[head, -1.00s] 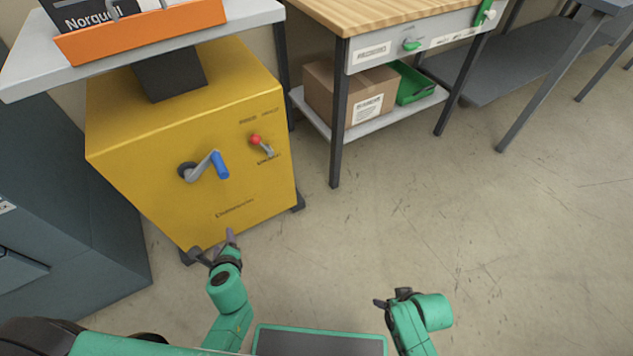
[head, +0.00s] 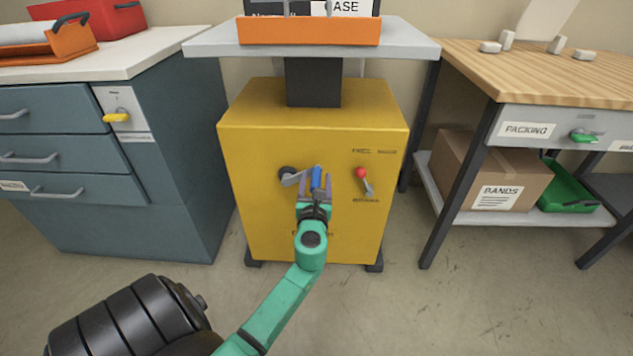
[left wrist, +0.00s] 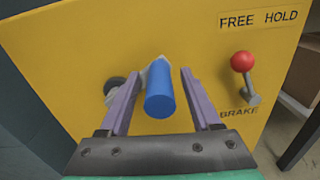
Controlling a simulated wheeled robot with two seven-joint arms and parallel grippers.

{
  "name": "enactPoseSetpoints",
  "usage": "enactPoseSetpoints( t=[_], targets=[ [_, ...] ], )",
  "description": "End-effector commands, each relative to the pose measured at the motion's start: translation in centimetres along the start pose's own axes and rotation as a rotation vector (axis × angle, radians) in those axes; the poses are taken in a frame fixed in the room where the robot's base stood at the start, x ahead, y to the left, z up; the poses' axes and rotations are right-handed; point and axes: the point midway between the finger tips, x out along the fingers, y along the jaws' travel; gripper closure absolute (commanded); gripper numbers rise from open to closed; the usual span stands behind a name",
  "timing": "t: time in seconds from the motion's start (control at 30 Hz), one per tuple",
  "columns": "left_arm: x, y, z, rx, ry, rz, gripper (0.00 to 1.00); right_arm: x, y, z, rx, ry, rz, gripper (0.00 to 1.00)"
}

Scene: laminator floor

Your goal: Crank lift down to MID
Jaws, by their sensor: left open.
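The yellow lift cabinet (head: 240,200) stands ahead, with a grey platform (head: 410,47) on a dark column above it. Its crank (head: 288,176) has a metal arm and a blue handle (head: 316,178), which points toward me. My left gripper (head: 316,186) is at the handle. In the left wrist view the blue handle (left wrist: 160,90) lies between the two open purple fingers, with a gap on each side. The red-knobbed brake lever (left wrist: 243,62) is right of the crank, under the FREE and HOLD labels; its knob is nearer FREE. No MID mark is legible. My right gripper is out of view.
An orange tray (head: 300,32) with a dark case sits on the platform. Blue-grey drawers (head: 60,150) stand close on the left. A wood-topped packing bench (head: 470,65) with a cardboard box (head: 500,165) beneath stands right. Floor in front is open.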

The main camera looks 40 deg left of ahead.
Motion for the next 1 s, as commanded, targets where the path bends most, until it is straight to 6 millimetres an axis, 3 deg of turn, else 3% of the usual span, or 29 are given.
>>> enactPoseSetpoints(
  t=[0.27, 0.3, 0.47, 1.0],
  targets=[
    [0.6, 0.05, 0.01, 0.0, 0.0, 0.001, 0.36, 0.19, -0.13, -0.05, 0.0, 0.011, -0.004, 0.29],
    [0.59, 0.04, 0.01, 0.0, 0.0, 0.001, 0.39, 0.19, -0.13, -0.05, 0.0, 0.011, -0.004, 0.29],
    [0.57, 0.03, 0.0, 0.0, 0.0, 0.001, 1.0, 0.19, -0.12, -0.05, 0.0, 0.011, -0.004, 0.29],
    [0.52, 0.02, -0.07, 0.0, 0.001, 0.0, 1.0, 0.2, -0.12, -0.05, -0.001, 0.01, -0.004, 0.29]
  ],
)
